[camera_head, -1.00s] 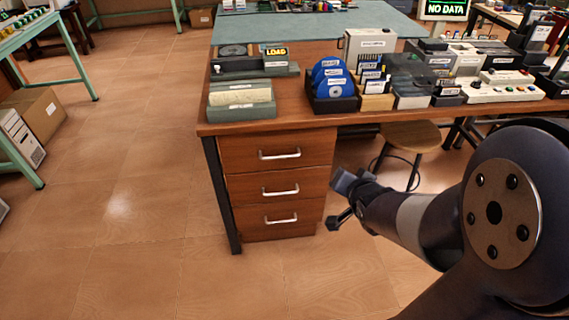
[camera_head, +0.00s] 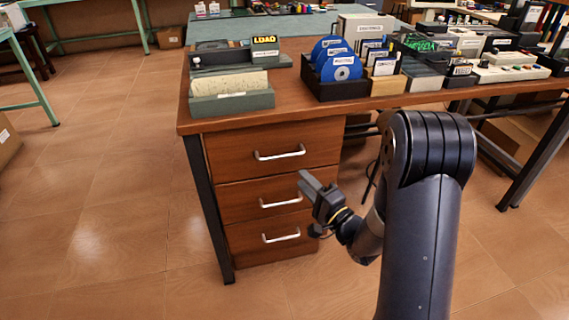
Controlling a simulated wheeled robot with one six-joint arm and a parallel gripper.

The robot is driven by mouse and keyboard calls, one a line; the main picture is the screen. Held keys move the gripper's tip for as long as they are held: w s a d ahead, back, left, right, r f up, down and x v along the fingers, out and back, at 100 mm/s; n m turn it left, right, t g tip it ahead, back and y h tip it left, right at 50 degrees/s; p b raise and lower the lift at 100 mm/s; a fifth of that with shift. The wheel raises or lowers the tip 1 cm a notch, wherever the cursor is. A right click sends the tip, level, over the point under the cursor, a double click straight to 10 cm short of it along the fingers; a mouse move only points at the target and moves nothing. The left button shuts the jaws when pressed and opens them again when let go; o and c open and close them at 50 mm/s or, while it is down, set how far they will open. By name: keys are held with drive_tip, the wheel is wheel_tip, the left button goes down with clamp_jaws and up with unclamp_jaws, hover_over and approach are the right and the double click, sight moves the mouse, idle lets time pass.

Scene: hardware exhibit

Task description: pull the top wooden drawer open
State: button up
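The top wooden drawer (camera_head: 237,149) is closed, flush in the front of the desk pedestal, with a silver bar handle (camera_head: 279,154). Two more drawers sit below it, the middle drawer (camera_head: 235,203) and the bottom drawer (camera_head: 245,236), each with a similar handle and both closed. My gripper (camera_head: 305,184) is right of the middle handle and below the right end of the top handle, apart from the top handle. Its fingers are seen side-on, and I cannot tell the gap between them. It partly covers the right edge of the middle and bottom drawers.
The desktop (camera_head: 290,100) overhangs the drawers. It carries a green card box (camera_head: 232,103), a black rack of blue discs (camera_head: 338,88) and several boxes. A dark desk leg (camera_head: 207,205) stands left of the drawers. The floor in front is clear.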

sight(284, 160)
drive_tip(key=b+x, duration=0.1)
drive_tip(key=x, duration=0.8)
drive_tip(key=shift+w+a, duration=0.2)
clamp_jaws()
